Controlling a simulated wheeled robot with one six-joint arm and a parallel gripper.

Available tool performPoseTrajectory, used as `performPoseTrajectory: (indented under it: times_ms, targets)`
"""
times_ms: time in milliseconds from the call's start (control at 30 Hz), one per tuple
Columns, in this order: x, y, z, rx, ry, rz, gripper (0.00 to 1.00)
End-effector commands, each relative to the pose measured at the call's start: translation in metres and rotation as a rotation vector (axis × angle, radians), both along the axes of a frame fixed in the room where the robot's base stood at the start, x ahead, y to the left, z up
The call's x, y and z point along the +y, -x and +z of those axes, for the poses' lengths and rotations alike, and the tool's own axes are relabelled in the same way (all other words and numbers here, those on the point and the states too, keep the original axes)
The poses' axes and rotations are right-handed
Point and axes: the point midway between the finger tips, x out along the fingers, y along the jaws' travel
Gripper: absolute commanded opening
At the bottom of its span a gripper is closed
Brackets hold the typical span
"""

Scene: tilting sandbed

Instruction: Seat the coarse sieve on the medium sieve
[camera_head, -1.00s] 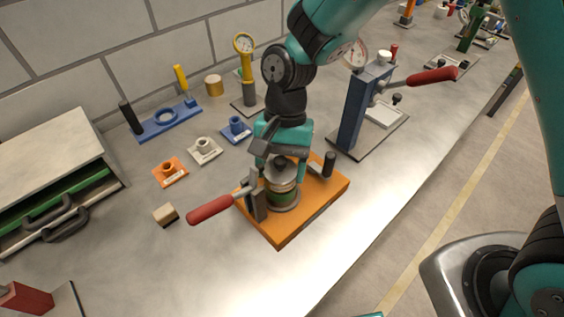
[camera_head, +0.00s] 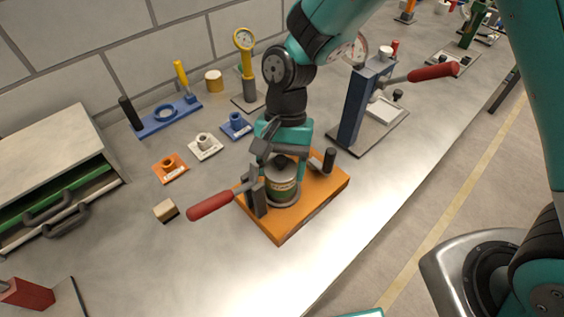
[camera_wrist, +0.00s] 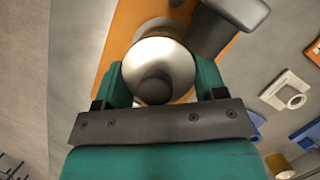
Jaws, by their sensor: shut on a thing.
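My gripper (camera_head: 284,172) points down over the orange base (camera_head: 318,202), its teal fingers on either side of a round metal piece with a dark knob, which I take to be the coarse sieve (camera_head: 283,187). In the wrist view my gripper (camera_wrist: 162,88) is shut on this piece (camera_wrist: 158,58), whose silver top and knob lie between the fingers. A yellow-green band shows on the piece's side in the head view. Its lower rim is at or just above the base. The medium sieve cannot be told apart below it.
A clamp with a red handle (camera_head: 210,204) stands close at the left of the base, and a black post (camera_head: 329,159) at its right. A blue press (camera_head: 352,118) stands behind right.

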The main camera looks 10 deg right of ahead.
Motion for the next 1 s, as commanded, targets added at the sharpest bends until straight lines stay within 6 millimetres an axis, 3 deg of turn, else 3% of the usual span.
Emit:
performPoseTrajectory:
  times_ms: [167, 200, 300, 333, 733, 1000]
  targets:
    - [0.0, 0.0, 0.0, 0.0, 0.0, 0.0, 0.29]
    - [0.0, 0.0, 0.0, 0.0, 0.0, 0.0, 0.69]
    - [0.0, 0.0, 0.0, 0.0, 0.0, 0.0, 0.92]
    - [0.0, 0.0, 0.0, 0.0, 0.0, 0.0, 0.94]
    - [-0.001, -0.005, 0.01, -0.003, -0.002, -0.002, 0.94]
    - [-0.008, -0.028, 0.066, -0.007, -0.004, -0.001, 0.94]
